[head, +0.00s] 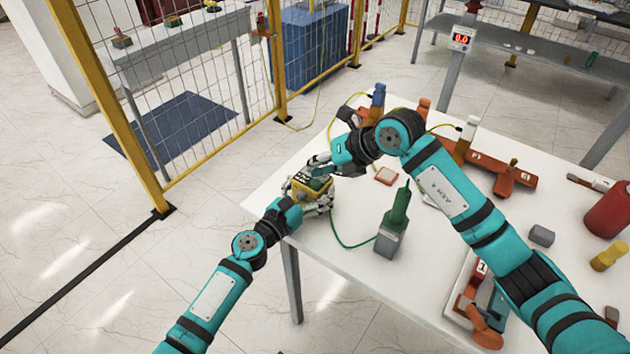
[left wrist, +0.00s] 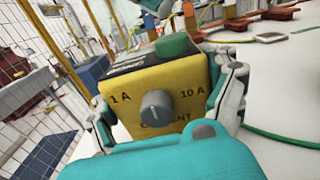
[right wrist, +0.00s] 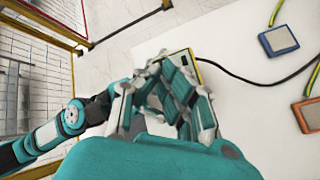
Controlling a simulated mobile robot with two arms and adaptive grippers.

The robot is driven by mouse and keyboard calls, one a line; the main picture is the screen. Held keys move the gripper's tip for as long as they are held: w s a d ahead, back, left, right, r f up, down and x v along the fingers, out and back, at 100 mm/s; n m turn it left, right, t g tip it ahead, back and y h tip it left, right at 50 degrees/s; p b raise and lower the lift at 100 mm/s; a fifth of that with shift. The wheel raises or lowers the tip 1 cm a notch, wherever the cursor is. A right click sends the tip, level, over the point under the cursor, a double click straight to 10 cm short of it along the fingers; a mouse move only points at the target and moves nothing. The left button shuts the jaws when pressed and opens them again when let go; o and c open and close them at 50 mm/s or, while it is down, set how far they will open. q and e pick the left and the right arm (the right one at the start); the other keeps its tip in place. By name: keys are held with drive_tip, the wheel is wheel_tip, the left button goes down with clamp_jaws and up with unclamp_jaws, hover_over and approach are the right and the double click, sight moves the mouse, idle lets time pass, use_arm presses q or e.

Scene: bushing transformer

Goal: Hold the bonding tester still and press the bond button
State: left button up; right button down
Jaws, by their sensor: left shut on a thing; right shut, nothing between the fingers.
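The bonding tester (head: 313,193) is a yellow box with a dark top at the left corner of the white table. In the left wrist view, the tester (left wrist: 160,85) shows a grey dial between "1 A" and "10 A" and a raised green part (left wrist: 173,45) on top, apparently the button. My left gripper (head: 308,196) is shut on the tester, one finger on each side. My right gripper (head: 320,168) is shut and empty, just above the tester's top. In the right wrist view, its fingers mostly hide the tester (right wrist: 183,56); I cannot tell whether they touch the button.
On the white table (head: 335,260) stand a green-handled tool (head: 394,225), an orange-rimmed pad (head: 387,176) and a red cylinder (head: 610,209). A green cable (head: 343,241) runs from near the tester to the tool. A yellow-framed mesh fence stands behind.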

sight(317, 180)
drive_tip(key=shift+f, duration=0.1)
drive_tip(key=shift+f, duration=0.3)
drive_tip(key=shift+f, duration=0.5)
idle(0.8)
drive_tip(key=shift+r, duration=0.9)
drive_tip(key=shift+r, duration=0.1)
drive_tip(key=shift+r, duration=2.45)
